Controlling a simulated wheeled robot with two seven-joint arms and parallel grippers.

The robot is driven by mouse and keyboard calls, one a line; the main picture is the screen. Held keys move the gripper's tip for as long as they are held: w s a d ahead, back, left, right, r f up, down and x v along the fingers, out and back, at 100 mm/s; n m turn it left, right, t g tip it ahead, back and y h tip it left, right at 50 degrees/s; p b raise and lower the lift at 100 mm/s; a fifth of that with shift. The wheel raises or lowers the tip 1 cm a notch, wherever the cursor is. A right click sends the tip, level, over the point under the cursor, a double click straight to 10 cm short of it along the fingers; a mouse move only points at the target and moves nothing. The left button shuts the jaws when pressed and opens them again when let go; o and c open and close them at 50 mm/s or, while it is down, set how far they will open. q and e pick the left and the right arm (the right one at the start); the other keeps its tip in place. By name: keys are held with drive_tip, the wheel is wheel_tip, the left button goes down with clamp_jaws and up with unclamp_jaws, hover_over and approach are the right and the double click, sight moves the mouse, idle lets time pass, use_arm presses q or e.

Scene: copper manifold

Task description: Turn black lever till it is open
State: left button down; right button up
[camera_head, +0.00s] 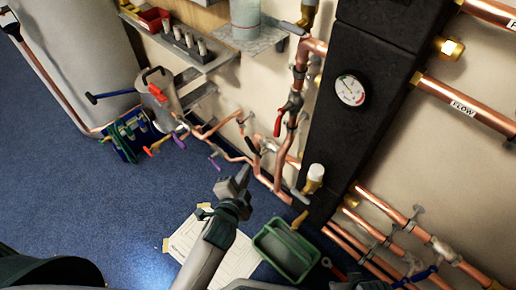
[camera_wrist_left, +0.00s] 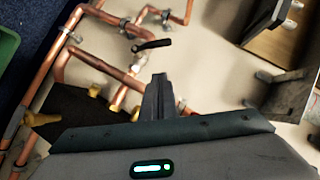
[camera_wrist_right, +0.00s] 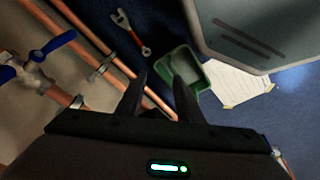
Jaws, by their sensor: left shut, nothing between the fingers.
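A black lever (camera_wrist_left: 152,45) sits on a copper pipe valve in the left wrist view, pointing right and crosswise to the short pipe below it. In the head view a dark handle (camera_head: 256,146) on the wall pipework looks like the same lever, though it is small. My left gripper (camera_head: 238,178) is shut and empty, in front of the pipework. In the left wrist view its fingertips (camera_wrist_left: 158,78) are just below the lever, apparently apart from it. My right gripper (camera_wrist_right: 160,82) is open and empty in the right wrist view.
A black casing with a gauge (camera_head: 350,90) stands to the right. A green tray (camera_head: 287,249) and a paper sheet (camera_head: 240,258) lie on the blue floor. A wrench (camera_wrist_right: 130,32) lies near lower pipes.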

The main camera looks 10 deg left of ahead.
sight(252, 148)
use_arm(q)
drive_tip(key=shift+w+r, duration=0.1)
use_arm(e)
drive_tip(key=shift+s+d+r, duration=0.1)
drive_tip(key=shift+s, duration=0.05)
use_arm(q)
drive_tip(key=shift+w+d, duration=0.1)
drive_tip(key=shift+w, duration=0.05)
